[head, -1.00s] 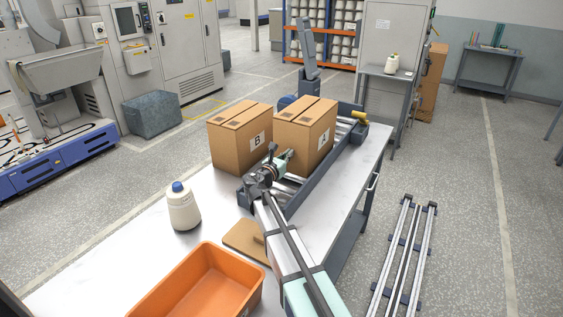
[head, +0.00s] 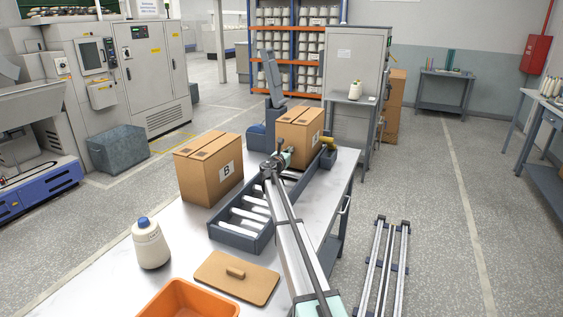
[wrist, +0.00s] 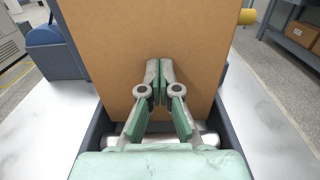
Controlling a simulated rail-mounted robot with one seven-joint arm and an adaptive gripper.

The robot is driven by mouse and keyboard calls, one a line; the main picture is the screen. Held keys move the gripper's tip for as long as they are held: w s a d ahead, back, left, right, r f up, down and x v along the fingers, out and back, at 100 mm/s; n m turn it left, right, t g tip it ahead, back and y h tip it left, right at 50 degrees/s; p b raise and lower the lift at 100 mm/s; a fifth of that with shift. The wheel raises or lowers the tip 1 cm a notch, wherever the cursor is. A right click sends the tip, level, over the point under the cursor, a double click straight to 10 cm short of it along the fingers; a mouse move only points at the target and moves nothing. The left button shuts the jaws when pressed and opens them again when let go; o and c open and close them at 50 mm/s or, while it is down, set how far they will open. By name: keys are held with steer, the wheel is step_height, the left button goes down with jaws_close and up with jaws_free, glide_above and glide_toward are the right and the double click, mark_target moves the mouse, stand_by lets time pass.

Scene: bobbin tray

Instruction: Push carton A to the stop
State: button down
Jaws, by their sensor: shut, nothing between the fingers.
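Carton A (head: 302,130) is a brown box standing upright on the roller tray (head: 233,238), toward its far end. In the wrist view its near face (wrist: 195,45) fills the upper middle. My gripper (head: 280,158) is behind carton A on the near side, low over the rollers. In the wrist view my gripper (wrist: 159,75) is shut and empty, its tips against or very close to the carton's face. A yellow piece (head: 326,141), possibly the stop, shows at the tray's far end. Carton A hides most of that end.
Carton B (head: 210,170) stands on the table left of the tray. The near rollers (head: 250,212) are bare.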

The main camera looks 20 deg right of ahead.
steer(key=x, duration=0.8)
steer(key=shift+w+d, duration=0.25)
steer(key=shift+s, duration=0.1)
